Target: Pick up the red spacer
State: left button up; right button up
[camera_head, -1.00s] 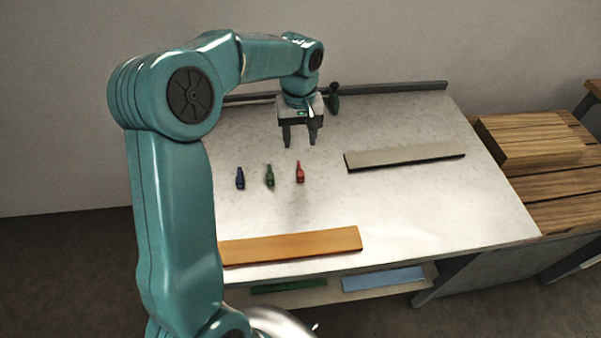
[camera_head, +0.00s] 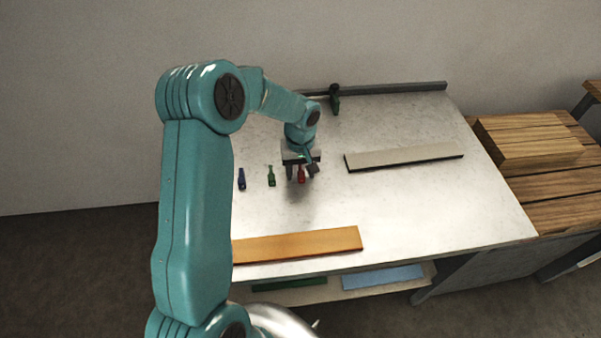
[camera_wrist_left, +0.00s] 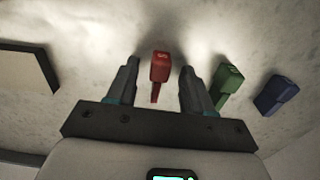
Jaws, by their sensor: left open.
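The red spacer (camera_head: 301,174) is a small red piece lying on the pale worktable, partly hidden behind my left gripper in the head view. In the left wrist view the red spacer (camera_wrist_left: 159,66) lies between the two fingers, with a gap on each side. My left gripper (camera_head: 301,174) is open over it; its fingertips (camera_wrist_left: 160,66) flank the spacer without visible contact. How high the fingertips are above the table is hard to tell. My right gripper is not in view.
A green piece (camera_head: 271,177) and a blue piece (camera_head: 241,180) lie to the left of the red spacer. An orange board (camera_head: 300,244) lies at the front and a grey-beige bar (camera_head: 404,156) at the right. The table's right front is clear.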

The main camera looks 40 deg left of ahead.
pick_arm(q)
jog(key=shift+w, duration=0.1)
grip_shut()
jog(key=shift+r, duration=0.1)
